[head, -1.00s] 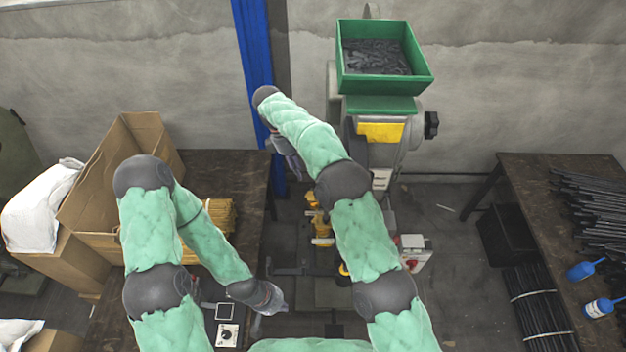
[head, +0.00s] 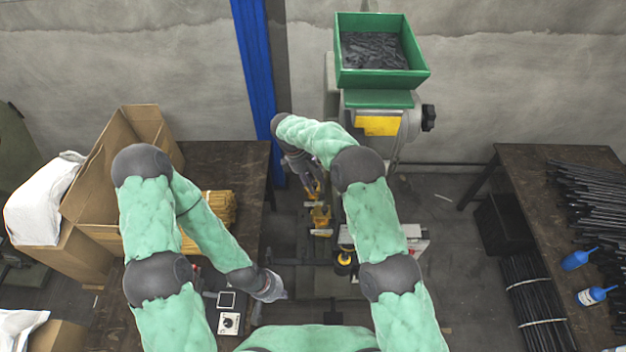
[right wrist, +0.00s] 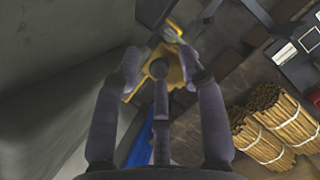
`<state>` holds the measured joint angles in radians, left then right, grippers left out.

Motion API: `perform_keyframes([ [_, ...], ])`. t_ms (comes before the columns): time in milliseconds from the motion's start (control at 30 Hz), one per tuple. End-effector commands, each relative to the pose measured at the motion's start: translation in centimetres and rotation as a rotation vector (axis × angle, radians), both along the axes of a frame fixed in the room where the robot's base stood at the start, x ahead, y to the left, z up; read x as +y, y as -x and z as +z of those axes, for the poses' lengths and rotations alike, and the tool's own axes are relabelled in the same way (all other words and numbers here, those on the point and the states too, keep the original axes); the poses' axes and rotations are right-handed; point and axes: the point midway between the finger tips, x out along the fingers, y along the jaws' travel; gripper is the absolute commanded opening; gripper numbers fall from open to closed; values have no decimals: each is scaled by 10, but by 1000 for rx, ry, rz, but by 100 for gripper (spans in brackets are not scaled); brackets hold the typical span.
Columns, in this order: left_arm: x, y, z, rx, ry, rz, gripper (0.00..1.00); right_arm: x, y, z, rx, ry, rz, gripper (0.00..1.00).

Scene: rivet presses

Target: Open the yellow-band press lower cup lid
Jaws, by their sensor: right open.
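The press with the yellow band (head: 380,125) stands at the back, right of the blue post. Yellow parts, one of them a yellow fitting (head: 320,215), sit low in front of it; I cannot tell which is the lower cup lid or how it stands. My right gripper (head: 312,176) is open by the uppermost yellow part. In the right wrist view, the spread fingers (right wrist: 158,68) have a yellow part (right wrist: 172,68) beyond and between them; contact cannot be told. My left gripper (head: 273,290) is low, by the left table's edge, with its jaws unclear.
A green bin (head: 381,77) of dark pieces tops the press. The blue post (head: 256,70) rises left of it. The left table (head: 225,165) holds a cardboard box and bundled yellow sticks (head: 220,207). The right table (head: 540,215) holds dark rods and blue bottles (head: 578,260).

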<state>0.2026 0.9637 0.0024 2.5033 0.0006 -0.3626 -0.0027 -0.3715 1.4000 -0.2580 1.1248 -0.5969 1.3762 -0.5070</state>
Motion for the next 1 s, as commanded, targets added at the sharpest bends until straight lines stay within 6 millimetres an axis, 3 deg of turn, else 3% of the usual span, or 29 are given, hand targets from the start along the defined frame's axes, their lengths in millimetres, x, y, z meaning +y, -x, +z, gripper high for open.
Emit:
perform_keyframes([
  [200,0,0,0,0,0,0,0,0,0,0,0,0,0,39],
  [333,0,0,0,0,0,0,0,0,0,0,0,0,0,2],
  [367,0,0,0,0,0,0,0,0,0,0,0,0,0,0],
  [733,0,0,-3,0,0,0,0,1,0,-1,1,-1,29,0],
  [1000,0,0,-16,0,0,0,0,2,-4,-2,-1,-2,178,0],
])
